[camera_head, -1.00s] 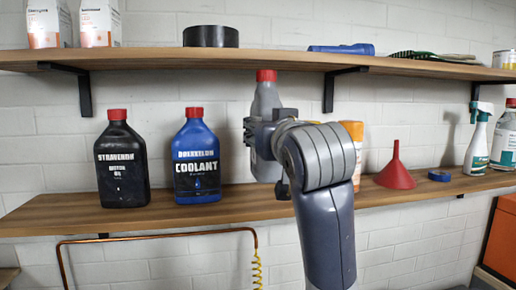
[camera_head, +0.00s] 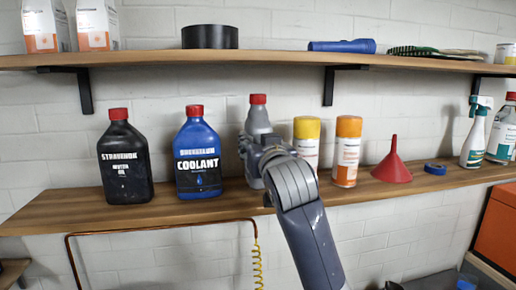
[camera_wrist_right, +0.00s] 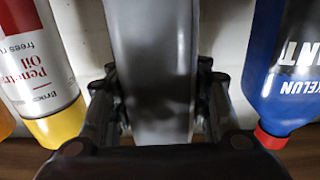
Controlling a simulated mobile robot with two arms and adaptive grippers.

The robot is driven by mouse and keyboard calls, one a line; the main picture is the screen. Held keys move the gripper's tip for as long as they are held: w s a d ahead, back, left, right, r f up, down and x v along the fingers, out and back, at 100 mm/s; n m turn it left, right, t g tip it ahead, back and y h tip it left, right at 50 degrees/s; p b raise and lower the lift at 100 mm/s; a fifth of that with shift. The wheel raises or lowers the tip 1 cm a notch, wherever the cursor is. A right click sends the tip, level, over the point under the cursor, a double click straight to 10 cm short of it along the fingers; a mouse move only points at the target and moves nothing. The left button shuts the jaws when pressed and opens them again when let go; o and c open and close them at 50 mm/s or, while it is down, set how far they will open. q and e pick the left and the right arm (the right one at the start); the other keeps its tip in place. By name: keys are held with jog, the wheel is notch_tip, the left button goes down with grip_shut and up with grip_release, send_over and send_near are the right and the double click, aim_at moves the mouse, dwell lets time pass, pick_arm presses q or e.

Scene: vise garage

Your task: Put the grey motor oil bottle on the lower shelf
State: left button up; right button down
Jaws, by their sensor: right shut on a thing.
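The grey motor oil bottle (camera_head: 258,121) with a red cap stands upright at the lower shelf (camera_head: 70,208), between the blue coolant bottle (camera_head: 197,160) and a yellow-capped spray can (camera_head: 306,140). My right gripper (camera_head: 256,155) is shut on it from the front. The gripper and arm hide much of its lower part, so I cannot tell whether its base touches the shelf. In the right wrist view, the grey bottle (camera_wrist_right: 155,60) fills the space between the two fingers of my right gripper (camera_wrist_right: 160,105). My left gripper is not in view.
A black bottle (camera_head: 124,160) stands at the left. An orange-capped can (camera_head: 346,150), a red funnel (camera_head: 392,165) and blue tape (camera_head: 435,169) are at the right. The upper shelf (camera_head: 270,58) runs above. Gaps beside the grey bottle are narrow.

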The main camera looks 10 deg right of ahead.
jog(key=shift+f, duration=0.45)
jog(key=shift+w+f+p, duration=0.1)
jog(key=shift+p, duration=0.5)
jog(key=shift+f, duration=0.25)
jog(key=c, duration=0.8)
grip_release()
jog(key=shift+f, duration=0.25)
jog(key=shift+c, duration=0.2)
jog(key=shift+r, duration=0.1)
